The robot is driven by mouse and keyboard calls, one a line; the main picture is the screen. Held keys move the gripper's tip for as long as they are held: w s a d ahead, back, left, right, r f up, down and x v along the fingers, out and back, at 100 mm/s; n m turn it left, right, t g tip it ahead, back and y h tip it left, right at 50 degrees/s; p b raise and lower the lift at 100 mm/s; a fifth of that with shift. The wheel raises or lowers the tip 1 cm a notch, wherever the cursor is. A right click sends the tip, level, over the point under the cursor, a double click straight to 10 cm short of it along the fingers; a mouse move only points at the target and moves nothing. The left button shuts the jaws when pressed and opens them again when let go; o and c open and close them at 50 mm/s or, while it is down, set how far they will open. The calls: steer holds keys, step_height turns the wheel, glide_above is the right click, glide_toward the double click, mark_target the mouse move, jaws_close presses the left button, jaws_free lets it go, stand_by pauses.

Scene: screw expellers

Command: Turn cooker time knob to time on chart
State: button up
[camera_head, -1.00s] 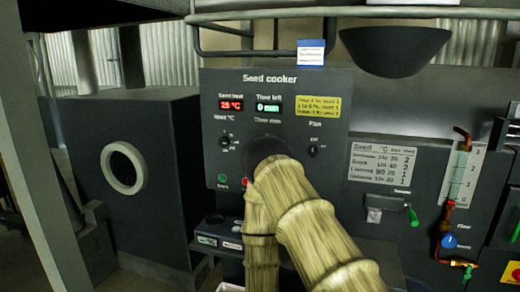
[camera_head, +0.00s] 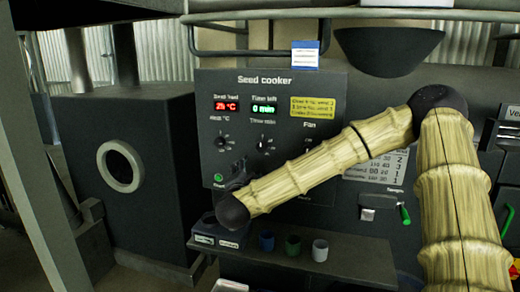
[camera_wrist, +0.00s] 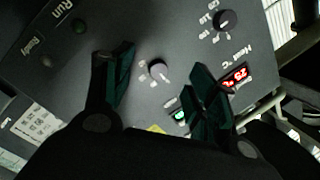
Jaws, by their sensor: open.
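The seed cooker panel (camera_head: 330,90) faces me. Its time knob (camera_head: 262,144) shows under the green display (camera_head: 264,108), which reads 0 min. In the wrist view, turned nearly upside down, the time knob (camera_wrist: 158,70) appears between the two fingers of my gripper (camera_wrist: 160,62). The fingers are apart and closed on nothing. How far the fingertips are from the panel is hard to judge. In the head view my gripper (camera_head: 240,168) is dark and partly hidden, low at the panel's left. The chart (camera_head: 376,168) is partly covered by my arm.
The heat knob (camera_head: 221,142) is left of the time knob, below the red 25 °C display (camera_head: 226,105). A green button (camera_head: 218,178) sits at lower left. A shelf (camera_head: 340,262) with small cups (camera_head: 293,245) juts out below.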

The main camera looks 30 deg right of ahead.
mark_target(260, 149)
steer(key=shift+m+h, duration=0.6)
steer(key=shift+m, duration=0.1)
steer(key=w+d+r+p, duration=0.1)
steer(key=w+d, duration=0.1)
steer(key=d, duration=0.1)
steer(key=w+d+r+p, duration=0.1)
steer(key=w+d, duration=0.2)
steer(key=w+d+r+p, duration=0.1)
steer(key=w+d, duration=0.1)
steer(key=d, duration=0.1)
steer(key=shift+w+d+r, duration=0.15)
steer(key=shift+d, duration=0.1)
steer(key=c, duration=1)
